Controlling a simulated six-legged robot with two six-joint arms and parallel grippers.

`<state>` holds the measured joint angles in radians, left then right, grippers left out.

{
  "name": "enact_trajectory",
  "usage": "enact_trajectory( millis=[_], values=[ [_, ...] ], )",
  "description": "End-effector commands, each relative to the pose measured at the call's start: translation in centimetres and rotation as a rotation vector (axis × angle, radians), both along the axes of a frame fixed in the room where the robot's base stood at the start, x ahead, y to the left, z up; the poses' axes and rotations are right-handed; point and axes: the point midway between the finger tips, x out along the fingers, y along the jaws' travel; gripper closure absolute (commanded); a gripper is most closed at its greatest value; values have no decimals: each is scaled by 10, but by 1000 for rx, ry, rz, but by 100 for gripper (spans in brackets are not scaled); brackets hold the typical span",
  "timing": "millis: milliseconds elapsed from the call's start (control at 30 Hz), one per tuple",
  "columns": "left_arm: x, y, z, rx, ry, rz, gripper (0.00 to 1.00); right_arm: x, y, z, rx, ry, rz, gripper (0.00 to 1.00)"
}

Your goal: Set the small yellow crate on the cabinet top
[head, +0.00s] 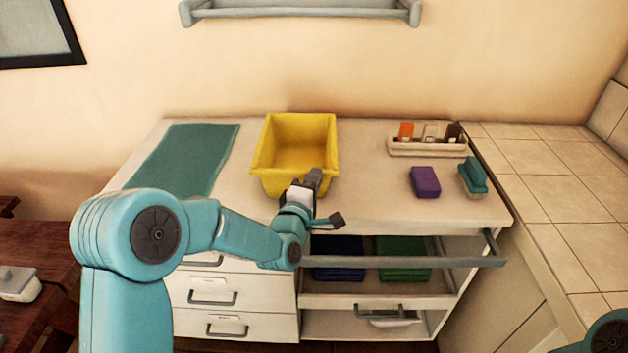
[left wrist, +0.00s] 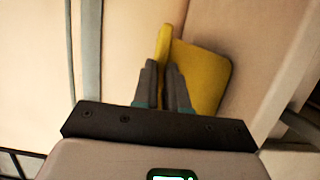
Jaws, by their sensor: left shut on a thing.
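The small yellow crate (head: 293,145) is upright at the middle of the white cabinet top (head: 357,190), and it looks empty. In the head view I cannot tell whether its base touches the top. My left gripper (head: 314,180) is at the crate's near right rim and is shut on it. In the left wrist view the fingers (left wrist: 166,85) close on the yellow crate wall (left wrist: 203,75). My right gripper is not in view; only a bit of my right arm shows at the lower right corner.
A green mat (head: 187,158) lies left of the crate. To the right are a bottle tray (head: 428,150), a purple block (head: 425,182) and a teal-topped brush (head: 473,177). A grey rail (head: 400,261) juts out at the cabinet front, with folded cloths below. A tiled counter (head: 545,180) adjoins on the right.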

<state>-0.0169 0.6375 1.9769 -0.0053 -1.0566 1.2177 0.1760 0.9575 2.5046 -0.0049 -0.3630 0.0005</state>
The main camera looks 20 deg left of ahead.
Motion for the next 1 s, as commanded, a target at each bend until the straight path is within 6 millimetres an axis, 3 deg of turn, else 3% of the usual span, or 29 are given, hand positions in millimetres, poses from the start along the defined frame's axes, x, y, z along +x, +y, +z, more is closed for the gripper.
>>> enact_trajectory(
  millis=[133,200,233,633,1000],
  values=[
    [0,0,1,1,-2,0,100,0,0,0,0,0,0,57],
    [0,0,0,0,1,0,72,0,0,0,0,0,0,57],
    [0,0,0,0,1,0,62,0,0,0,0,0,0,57],
    [-8,0,0,0,0,0,62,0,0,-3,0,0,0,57],
    [-88,1,-3,0,1,0,62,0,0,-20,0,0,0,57]
  ],
)
